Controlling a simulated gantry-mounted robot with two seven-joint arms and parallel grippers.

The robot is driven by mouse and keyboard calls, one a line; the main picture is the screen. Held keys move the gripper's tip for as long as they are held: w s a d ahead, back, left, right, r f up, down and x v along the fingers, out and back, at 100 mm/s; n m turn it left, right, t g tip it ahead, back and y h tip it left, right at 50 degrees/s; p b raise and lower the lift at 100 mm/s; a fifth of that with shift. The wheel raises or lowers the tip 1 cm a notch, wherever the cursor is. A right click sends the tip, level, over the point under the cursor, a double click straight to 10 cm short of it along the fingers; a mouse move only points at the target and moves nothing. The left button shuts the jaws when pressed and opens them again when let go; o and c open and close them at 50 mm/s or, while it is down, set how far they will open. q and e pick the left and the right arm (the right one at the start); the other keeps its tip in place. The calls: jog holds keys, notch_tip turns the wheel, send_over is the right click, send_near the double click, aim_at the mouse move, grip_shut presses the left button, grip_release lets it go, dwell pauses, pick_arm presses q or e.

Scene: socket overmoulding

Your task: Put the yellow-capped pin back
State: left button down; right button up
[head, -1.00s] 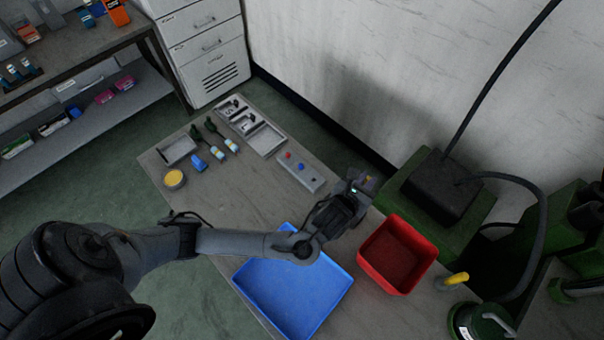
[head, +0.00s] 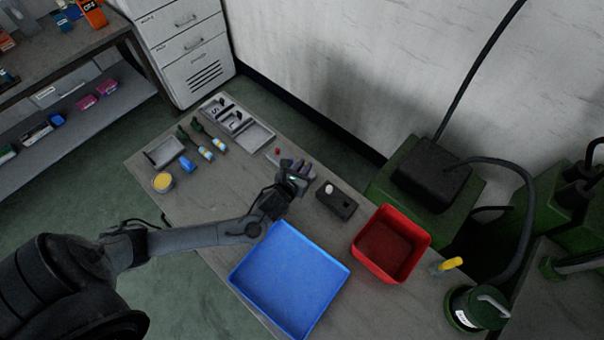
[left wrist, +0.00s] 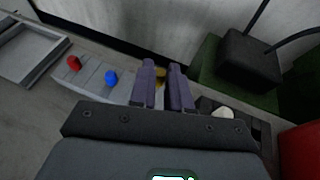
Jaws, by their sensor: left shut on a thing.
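My left gripper (head: 298,166) is over the right part of the grey pin rack, hiding most of it in the head view. In the left wrist view its two fingers (left wrist: 163,84) are closed around the yellow-capped pin (left wrist: 160,74); only a bit of yellow shows between and beyond them. The grey rack (left wrist: 124,91) holds a red-capped pin (left wrist: 74,63) and a blue-capped pin (left wrist: 111,77), to the left of the fingers. The red cap (head: 278,151) also shows in the head view. Whether the yellow-capped pin touches the rack is hidden. My right gripper is not in view.
A dark block (head: 340,206) with a white knob (head: 329,188) lies just right of the gripper. A red bin (head: 414,221) and a blue tray (head: 288,280) stand nearer. Bottles (head: 205,153), a yellow-topped tin (head: 162,182) and grey trays (head: 262,137) are at the left and back.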

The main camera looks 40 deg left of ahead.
pick_arm(q)
jog(key=shift+a+f, duration=0.25)
jog(key=shift+f, duration=0.1)
jog(key=shift+f+b, duration=0.4)
jog(key=shift+f, duration=1.4)
jog(key=shift+f, duration=0.1)
jog(key=c, duration=1.1)
grip_release()
